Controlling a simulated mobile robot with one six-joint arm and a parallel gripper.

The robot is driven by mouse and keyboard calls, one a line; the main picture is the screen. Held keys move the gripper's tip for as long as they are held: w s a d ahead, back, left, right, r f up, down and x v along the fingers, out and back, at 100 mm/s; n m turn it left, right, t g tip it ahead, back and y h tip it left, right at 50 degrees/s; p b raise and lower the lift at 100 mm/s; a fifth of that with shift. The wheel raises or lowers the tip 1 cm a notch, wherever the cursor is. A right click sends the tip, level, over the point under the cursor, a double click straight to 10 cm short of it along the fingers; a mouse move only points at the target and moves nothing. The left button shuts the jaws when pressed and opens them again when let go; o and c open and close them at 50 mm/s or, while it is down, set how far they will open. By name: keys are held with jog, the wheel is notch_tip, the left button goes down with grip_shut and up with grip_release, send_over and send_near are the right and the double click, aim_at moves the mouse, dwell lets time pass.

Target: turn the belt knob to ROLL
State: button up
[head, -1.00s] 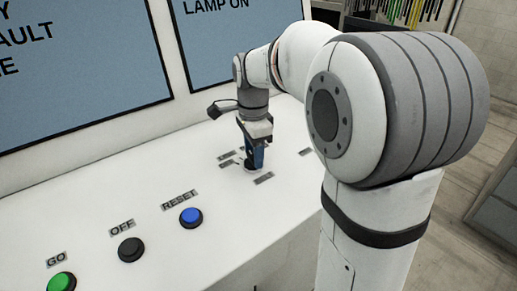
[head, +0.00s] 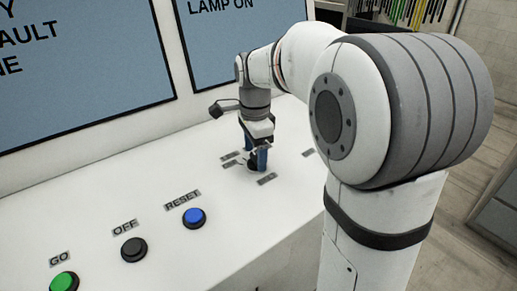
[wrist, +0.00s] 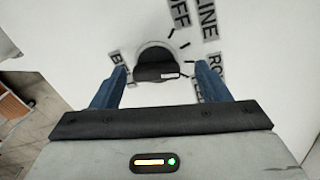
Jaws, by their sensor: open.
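The belt knob is a round black dial (wrist: 155,65) on the white panel, seen in the wrist view just beyond and between my fingers. It has a raised grip bar with a small white mark at its right end. Labels surround it: OFF and LINE at the top, one starting RO at right, one starting B at left, partly hidden. My gripper (wrist: 158,88) is open, with one blue finger on each side of the knob. I cannot tell whether either finger touches it. In the head view my gripper (head: 258,158) points down at the knob (head: 255,166), which is mostly hidden.
A green GO button (head: 64,282), a black OFF button (head: 133,249) and a blue RESET button (head: 193,217) stand on the panel to the left. Screens (head: 80,75) rise behind the panel. The panel between the buttons and my gripper is clear.

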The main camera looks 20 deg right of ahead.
aim_at(256, 155)
notch_tip(256, 155, up, 8)
jog(key=shift+f, duration=0.1)
dwell(0.4)
